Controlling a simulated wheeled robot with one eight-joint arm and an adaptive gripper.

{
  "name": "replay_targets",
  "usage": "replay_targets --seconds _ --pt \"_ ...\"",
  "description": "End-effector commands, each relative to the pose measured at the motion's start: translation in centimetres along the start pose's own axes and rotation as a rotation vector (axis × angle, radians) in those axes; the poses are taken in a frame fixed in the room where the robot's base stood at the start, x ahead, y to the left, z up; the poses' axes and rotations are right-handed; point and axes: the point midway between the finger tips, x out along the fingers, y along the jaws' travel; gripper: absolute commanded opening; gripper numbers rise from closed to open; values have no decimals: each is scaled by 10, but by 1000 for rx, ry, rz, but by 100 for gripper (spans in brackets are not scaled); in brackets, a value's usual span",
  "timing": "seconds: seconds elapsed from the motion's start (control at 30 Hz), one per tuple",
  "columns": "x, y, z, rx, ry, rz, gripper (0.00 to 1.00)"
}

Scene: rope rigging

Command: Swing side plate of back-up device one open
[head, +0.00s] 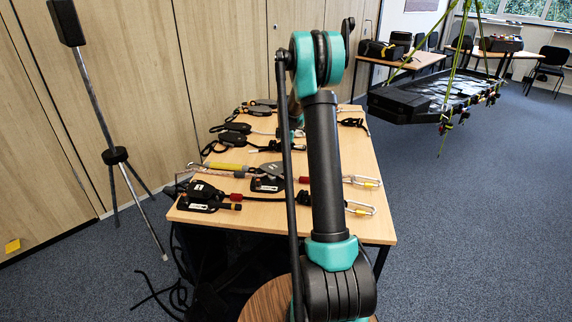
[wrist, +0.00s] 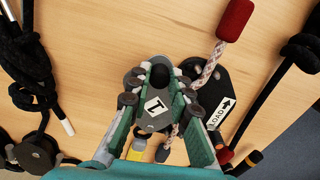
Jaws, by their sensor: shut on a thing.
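In the wrist view, my gripper (wrist: 160,82) is shut on the grey side plate (wrist: 150,122), which carries a white label with a 1. The black body of back-up device one (wrist: 235,78), marked LOAD with an arrow, lies just right of it on the table. The side plate sits off to the left of the body. A pale speckled rope (wrist: 210,65) with a red sleeve (wrist: 236,18) shows between them, running down behind my finger. In the head view, my arm hides the gripper. Part of the plate's far end is covered by my fingers.
The wooden table (head: 345,220) holds other devices, including a black one (head: 205,195) at the front left, plus ropes and carabiners (head: 360,208). A tripod stand (head: 115,155) stands left. A black stretcher (head: 430,98) hangs on green straps at the right. Floor right of the table is clear.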

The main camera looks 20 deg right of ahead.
Motion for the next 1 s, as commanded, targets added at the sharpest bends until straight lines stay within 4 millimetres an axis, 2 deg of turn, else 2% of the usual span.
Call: replay_targets --seconds 0.5,0.8,1.0 --pt "0 51 -16 -480 0 1 0" --pt "0 69 -29 -686 0 1 0" --pt "0 75 -35 -765 0 1 0"
